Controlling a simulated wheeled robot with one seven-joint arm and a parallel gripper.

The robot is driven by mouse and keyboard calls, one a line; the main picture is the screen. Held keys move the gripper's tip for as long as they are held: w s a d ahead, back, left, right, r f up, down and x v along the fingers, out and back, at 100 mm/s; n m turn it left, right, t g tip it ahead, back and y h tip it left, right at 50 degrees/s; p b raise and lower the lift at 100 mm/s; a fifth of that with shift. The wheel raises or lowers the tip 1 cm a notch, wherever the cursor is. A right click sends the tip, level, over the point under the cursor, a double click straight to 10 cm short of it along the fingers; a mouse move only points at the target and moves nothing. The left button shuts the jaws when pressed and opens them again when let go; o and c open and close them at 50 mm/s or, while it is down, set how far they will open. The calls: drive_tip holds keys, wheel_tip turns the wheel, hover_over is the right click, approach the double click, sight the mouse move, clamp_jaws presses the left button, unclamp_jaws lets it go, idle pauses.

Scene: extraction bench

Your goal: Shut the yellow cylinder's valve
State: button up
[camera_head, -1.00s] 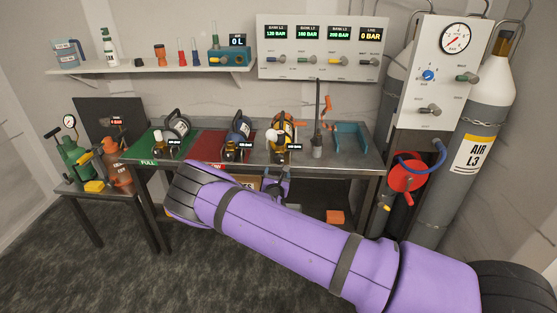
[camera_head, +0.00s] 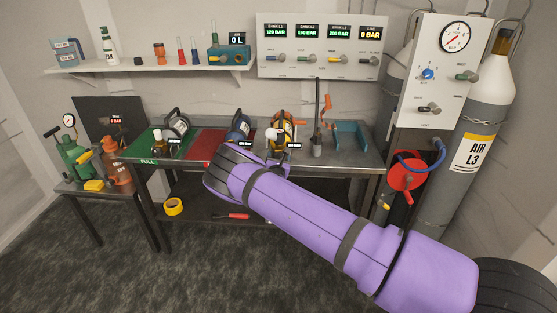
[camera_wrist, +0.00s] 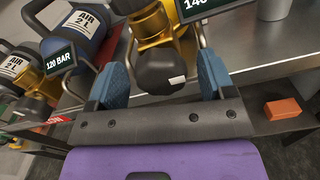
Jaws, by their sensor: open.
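The yellow cylinder (camera_head: 284,121) lies on the bench in the head view, right of a blue cylinder, with its valve end toward my arm. In the wrist view its brass valve body (camera_wrist: 147,29) is at the top, with a black round valve knob (camera_wrist: 160,72) bearing a white mark in front. My gripper (camera_wrist: 160,85) is open, with one blue fingertip at each side of the knob. Gaps show between the pads and the knob. In the head view my arm covers most of my gripper. The 140 readout (camera_wrist: 203,5) is cut off.
The blue cylinder (camera_wrist: 77,30) with its 120 BAR readout (camera_wrist: 58,59) stands close on the left. The bench edge (camera_wrist: 290,62) runs on the right, with an orange block (camera_wrist: 283,109) below. A blue holder (camera_head: 350,136) stands on the bench farther right.

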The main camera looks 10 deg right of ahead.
drive_tip(key=c, duration=0.9)
drive_tip(key=shift+c, duration=0.2)
drive_tip(key=shift+m, duration=0.3)
